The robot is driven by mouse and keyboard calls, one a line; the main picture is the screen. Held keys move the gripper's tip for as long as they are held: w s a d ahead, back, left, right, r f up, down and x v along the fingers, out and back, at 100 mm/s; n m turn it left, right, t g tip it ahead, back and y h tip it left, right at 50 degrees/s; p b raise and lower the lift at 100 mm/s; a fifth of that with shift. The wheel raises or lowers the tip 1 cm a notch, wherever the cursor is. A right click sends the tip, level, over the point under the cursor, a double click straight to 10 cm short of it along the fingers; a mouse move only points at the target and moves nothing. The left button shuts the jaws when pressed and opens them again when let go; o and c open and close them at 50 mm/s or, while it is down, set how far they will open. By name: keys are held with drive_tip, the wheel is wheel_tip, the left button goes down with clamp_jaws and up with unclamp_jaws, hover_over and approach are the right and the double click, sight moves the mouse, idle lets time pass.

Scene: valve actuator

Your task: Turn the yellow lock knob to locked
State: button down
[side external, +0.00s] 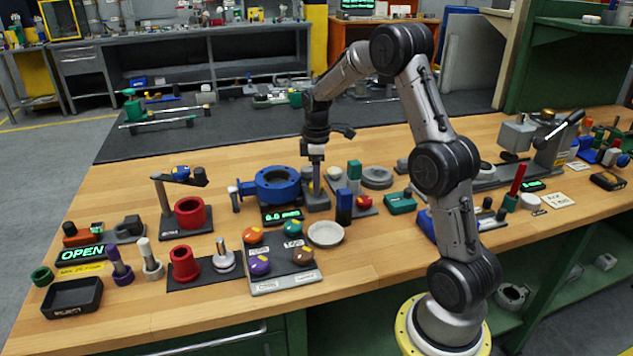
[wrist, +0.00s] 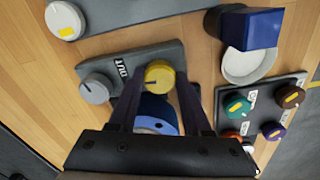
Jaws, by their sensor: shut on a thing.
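The yellow lock knob (wrist: 159,75) is round, with a short dark mark on its face, and stands on a dark grey plate (wrist: 140,56) in the wrist view. My gripper (wrist: 160,83) has one finger on each side of the knob and is shut on it. In the side external view my gripper (side external: 313,173) points straight down over the small grey base beside the blue valve body (side external: 272,186). The knob is mostly hidden there by the fingers. I cannot tell from its mark whether it is locked.
A grey knob (wrist: 95,88) shares the plate, near partly readable lettering. The blue valve body lies close under my fingers. A dark blue block (side external: 344,207), a pale dish (side external: 325,233) and a panel of coloured knobs (side external: 284,284) stand nearby. Bare wood (side external: 380,240) shows to the right.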

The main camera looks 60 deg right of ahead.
drive_tip(key=m, duration=0.8)
drive_tip(key=shift+m, duration=0.3)
drive_tip(key=m, duration=0.4)
drive_tip(key=shift+r, duration=0.1)
drive_tip(key=shift+m, duration=2.2)
drive_tip(key=shift+c, duration=1.7)
unclamp_jaws()
wheel_tip(320, 180, up, 14)
